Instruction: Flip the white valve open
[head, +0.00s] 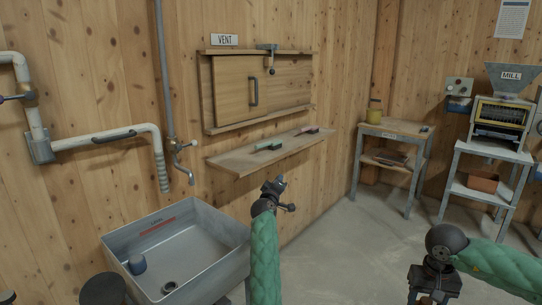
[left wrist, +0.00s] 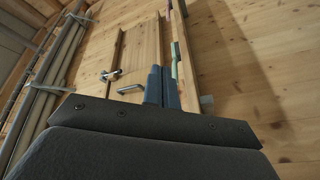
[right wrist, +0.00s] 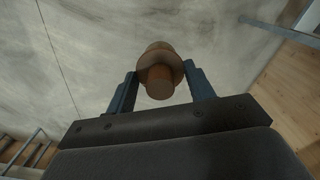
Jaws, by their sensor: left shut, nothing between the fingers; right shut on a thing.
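A white pipe (head: 104,138) runs along the wall at the left of the head view, with a grey valve body (head: 40,148) at its bend. A dark lever (head: 113,136) lies nearly along the pipe. My left gripper (head: 280,183) is shut and empty, right of the sink and well away from the pipe. Its closed fingers show in the left wrist view (left wrist: 163,72). My right gripper (right wrist: 160,92) is shut on a brown round thing (right wrist: 160,65) above the floor.
A grey sink (head: 215,275) stands below a metal tap (head: 180,165). A wooden vent hatch (head: 235,90) and a shelf (head: 225,162) with small coloured objects are on the wall. A table (head: 408,130) and mill (head: 500,112) stand at the right. The middle floor (head: 340,235) is clear.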

